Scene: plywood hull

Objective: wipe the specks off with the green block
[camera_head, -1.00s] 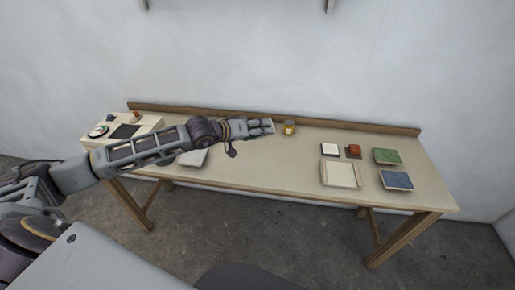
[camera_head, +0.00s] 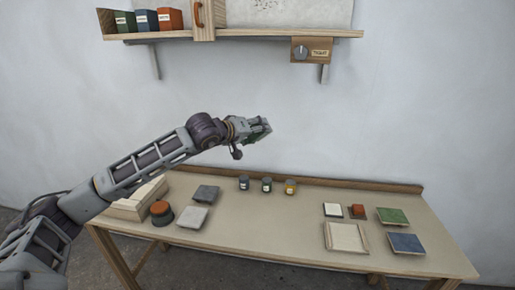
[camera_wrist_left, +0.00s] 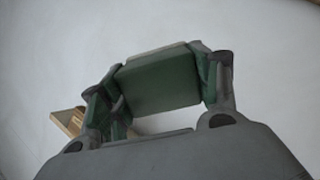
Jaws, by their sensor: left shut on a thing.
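My left gripper (camera_head: 260,129) is raised in front of the bare wall, above the back of the table and below the shelf. In the left wrist view it is shut on the green block (camera_wrist_left: 158,82), which sits between the two fingers with a paler layer along its far edge. A pale board (camera_head: 290,13) with small dark specks stands on the shelf at the top of the head view, its upper part cut off. The block is apart from the board. My right gripper is not in view.
The wooden shelf (camera_head: 250,34) holds dark green, blue and orange boxes (camera_head: 145,20) at left; a box with a knob (camera_head: 312,50) hangs under its right end. The table (camera_head: 270,230) carries small jars (camera_head: 267,184), a pale tray (camera_head: 346,237), a green-topped pad (camera_head: 392,216) and a blue pad (camera_head: 405,243).

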